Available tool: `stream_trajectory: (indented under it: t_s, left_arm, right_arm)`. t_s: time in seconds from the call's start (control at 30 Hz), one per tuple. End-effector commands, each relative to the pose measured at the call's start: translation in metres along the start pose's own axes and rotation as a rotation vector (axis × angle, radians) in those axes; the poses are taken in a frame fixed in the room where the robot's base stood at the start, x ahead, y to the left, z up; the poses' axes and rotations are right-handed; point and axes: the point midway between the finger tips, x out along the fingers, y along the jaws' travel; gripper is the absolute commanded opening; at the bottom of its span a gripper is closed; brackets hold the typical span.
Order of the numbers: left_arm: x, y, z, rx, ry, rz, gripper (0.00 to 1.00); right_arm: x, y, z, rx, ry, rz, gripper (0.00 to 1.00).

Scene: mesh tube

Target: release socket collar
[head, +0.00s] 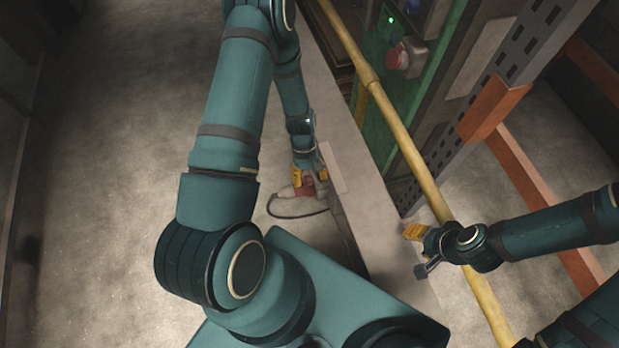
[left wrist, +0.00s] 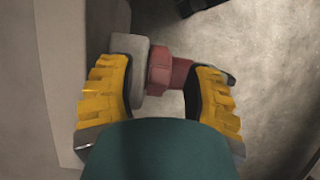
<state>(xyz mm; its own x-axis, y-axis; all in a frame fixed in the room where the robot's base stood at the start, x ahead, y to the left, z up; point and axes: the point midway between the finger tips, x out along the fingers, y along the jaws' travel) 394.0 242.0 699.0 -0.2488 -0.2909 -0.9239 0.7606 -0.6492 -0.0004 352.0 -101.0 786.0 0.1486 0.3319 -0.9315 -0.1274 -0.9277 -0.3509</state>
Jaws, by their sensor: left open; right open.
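A red socket collar (left wrist: 158,64) shows in the left wrist view, joined to a grey block (left wrist: 131,50) on its left. A darker red plug body (left wrist: 182,73) extends right from it. In the head view the red part (head: 307,189) is small, low beside the wall. My left gripper (left wrist: 166,85) is open, its yellow fingers either side of the red part; I cannot tell whether they touch it. It also shows in the head view (head: 311,176). My right gripper (head: 414,232) is open, away from the socket, near the yellow pipe.
A dark cable (head: 297,215) loops on the floor by the socket. A low grey wall (head: 365,190) runs beside my left arm. A yellow pipe (head: 385,105), green cabinet (head: 385,110) and orange-grey rack (head: 497,108) stand to the right. The floor at left is clear.

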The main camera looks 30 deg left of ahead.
Motion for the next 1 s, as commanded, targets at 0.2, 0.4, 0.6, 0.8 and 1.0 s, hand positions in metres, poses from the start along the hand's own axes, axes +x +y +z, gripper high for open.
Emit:
stream_trajectory:
  t_s: [0.2,0.4,0.6,0.8,1.0]
  left_arm:
    - [0.004,0.0,0.0,0.0,0.0,0.001,0.5]
    - [0.004,0.0,0.0,0.0,0.0,0.0,0.32]
    - [0.004,0.0,0.0,0.0,0.0,0.0,0.0]
    - [0.004,0.0,-0.001,0.0,-0.007,0.0,0.0]
    - [0.004,0.0,-0.007,-0.001,-0.087,0.001,0.0]
  right_arm:
    - [0.0,0.0,0.0,0.0,-0.001,0.0,0.47]
    - [0.0,0.0,0.0,0.0,-0.001,0.0,0.47]
    - [0.0,0.0,0.0,0.0,-0.001,0.0,0.47]
    - [0.002,0.001,0.001,0.0,-0.001,0.0,0.47]
    - [0.012,0.004,0.005,-0.003,-0.009,-0.001,0.47]
